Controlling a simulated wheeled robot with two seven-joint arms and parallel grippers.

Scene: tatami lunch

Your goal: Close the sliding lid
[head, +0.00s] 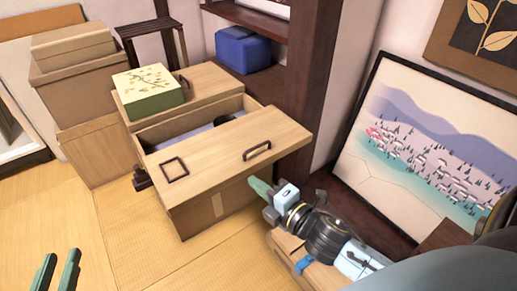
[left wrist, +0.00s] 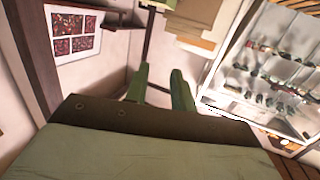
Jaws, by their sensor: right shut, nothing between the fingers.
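A light wooden box stands on the tatami, with a brown front wall (head: 205,214). Its sliding lid (head: 215,151) carries a dark bar handle and a dark square frame. The lid sits toward the near side, leaving a gap behind it that shows the box's inside. My right gripper (head: 257,186) is shut and empty, beside the box's right side just below the lid edge; I cannot tell if it touches. My left gripper (head: 58,272) is open and empty at the lower left, well away from the box; its fingers show apart in the left wrist view (left wrist: 160,88).
A green patterned box (head: 147,90) sits on the wooden box's fixed rear top (head: 205,85). Stacked cartons (head: 75,70) stand at the left. A framed landscape (head: 425,150) leans at the right. A blue bundle (head: 243,50) lies on a shelf. Tatami (head: 120,255) in front is clear.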

